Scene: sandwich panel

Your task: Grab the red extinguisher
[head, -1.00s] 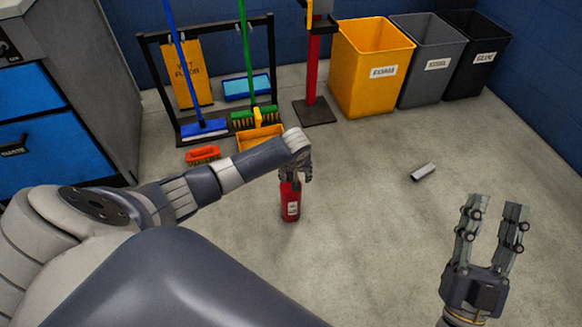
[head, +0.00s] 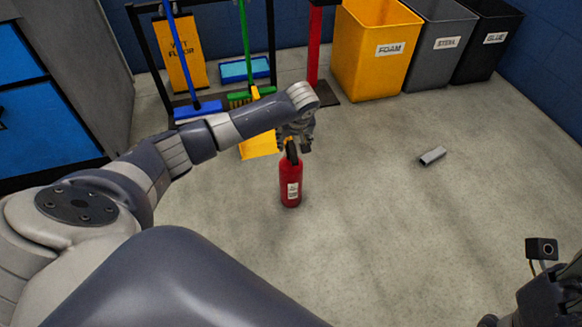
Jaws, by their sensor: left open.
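The red extinguisher (head: 291,184) stands upright on the grey floor near the middle of the head view. It has a white label and a dark top with a small orange part. My left gripper (head: 296,146) is open and points down at the extinguisher's top. Its fingers overlap the top in the picture; whether they touch it I cannot tell. My right arm shows only in part at the lower right corner, and its fingers are out of the picture.
Yellow (head: 374,58), grey (head: 436,55) and black (head: 492,45) bins stand along the back wall. A rack with brooms (head: 160,80) and a yellow dustpan (head: 259,146) are behind the extinguisher. A small grey block (head: 433,156) lies on the right.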

